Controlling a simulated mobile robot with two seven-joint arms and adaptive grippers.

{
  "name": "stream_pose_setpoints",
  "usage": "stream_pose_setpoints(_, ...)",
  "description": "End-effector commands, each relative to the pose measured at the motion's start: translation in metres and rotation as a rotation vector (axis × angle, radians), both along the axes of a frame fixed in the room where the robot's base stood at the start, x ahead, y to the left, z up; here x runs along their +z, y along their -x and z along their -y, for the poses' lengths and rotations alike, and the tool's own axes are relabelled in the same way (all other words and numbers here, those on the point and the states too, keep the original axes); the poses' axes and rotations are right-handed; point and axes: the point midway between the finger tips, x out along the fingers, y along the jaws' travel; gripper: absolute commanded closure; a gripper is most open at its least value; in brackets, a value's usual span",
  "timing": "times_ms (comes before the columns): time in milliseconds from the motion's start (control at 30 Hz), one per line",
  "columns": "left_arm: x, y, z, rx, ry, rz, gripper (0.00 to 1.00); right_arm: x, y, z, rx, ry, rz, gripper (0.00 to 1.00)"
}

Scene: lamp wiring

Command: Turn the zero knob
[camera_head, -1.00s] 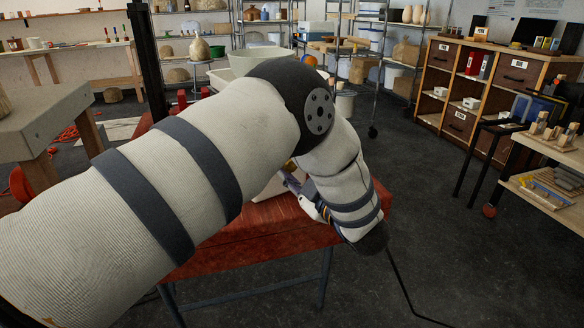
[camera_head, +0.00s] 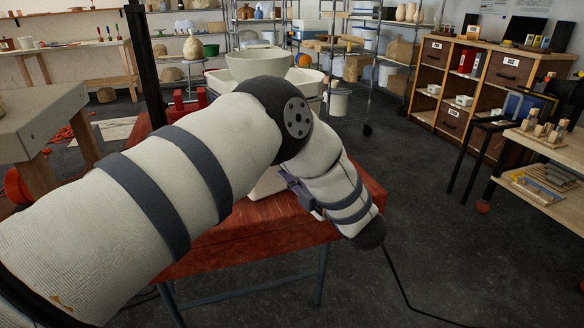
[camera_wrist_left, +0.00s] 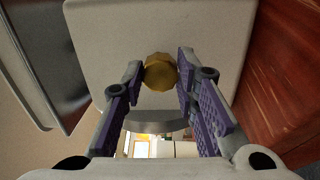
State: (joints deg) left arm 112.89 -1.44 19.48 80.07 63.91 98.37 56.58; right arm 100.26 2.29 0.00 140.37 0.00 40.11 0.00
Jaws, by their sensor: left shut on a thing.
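The zero knob (camera_wrist_left: 160,72) is a faceted brass knob on the pale face of a device (camera_wrist_left: 200,30) in the left wrist view. My left gripper (camera_wrist_left: 160,74) has its two fingertips on either side of the knob and is shut on it. In the head view my left gripper (camera_head: 297,188) is mostly hidden by my own arm, and the knob is hidden there. The pale device (camera_head: 268,184) shows in part on the red table (camera_head: 255,228). My right gripper is not in view.
A pale green bowl (camera_head: 262,63) stands on a white basin behind my arm. A wooden cubby shelf (camera_head: 475,85) is at the right, with a low wooden bench (camera_head: 545,165) in front of it. The dark floor right of the red table is mostly clear.

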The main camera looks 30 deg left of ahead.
Motion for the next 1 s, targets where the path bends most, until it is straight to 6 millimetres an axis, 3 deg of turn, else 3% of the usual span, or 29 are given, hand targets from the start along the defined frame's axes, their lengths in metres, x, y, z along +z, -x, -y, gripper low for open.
stream_pose_setpoints(533, -0.0016, -0.0002, 0.0008, -0.002, 0.01, 0.014, 1.0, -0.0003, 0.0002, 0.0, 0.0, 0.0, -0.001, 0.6)
stream_pose_setpoints(567, -0.0016, -0.0002, 0.0008, -0.002, 0.01, 0.014, 0.66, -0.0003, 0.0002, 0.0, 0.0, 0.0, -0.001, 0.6)
stream_pose_setpoints(633, -0.0014, -0.0001, 0.0008, -0.002, 0.01, 0.014, 0.52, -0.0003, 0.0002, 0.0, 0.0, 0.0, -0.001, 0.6)
stream_pose_setpoints(900, -0.0005, 0.0001, 0.0008, -0.001, 0.008, 0.015, 0.52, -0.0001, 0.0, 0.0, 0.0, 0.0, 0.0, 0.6)
stream_pose_setpoints(1000, -0.001, 0.0038, 0.0094, -0.002, 0.009, 0.014, 0.52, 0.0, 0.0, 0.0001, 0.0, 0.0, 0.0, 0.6)
